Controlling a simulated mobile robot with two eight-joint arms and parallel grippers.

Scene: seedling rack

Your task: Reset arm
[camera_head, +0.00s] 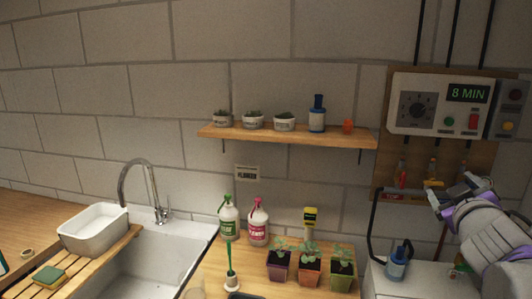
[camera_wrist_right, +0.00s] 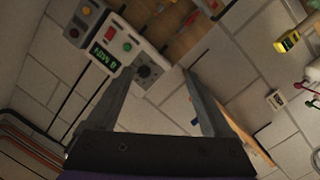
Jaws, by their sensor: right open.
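My right gripper (camera_head: 432,196) is at the right of the head view, in front of the wall below the control box. In the right wrist view its two grey fingers stand wide apart, with nothing between them (camera_wrist_right: 160,70). My purple and white right arm comes in from the lower right edge. The control box (camera_head: 432,124) has a green display reading "8 MIN"; it also shows in the wrist view (camera_wrist_right: 118,50). My left gripper does not show in either view.
Three potted seedlings (camera_head: 310,270) and two spray bottles (camera_head: 258,225) stand on the wooden counter. A shelf (camera_head: 290,135) holds small pots and a blue bottle. Left are a sink (camera_head: 150,265) and a white basin (camera_head: 93,232). A blue bottle (camera_head: 397,264) stands below my right gripper.

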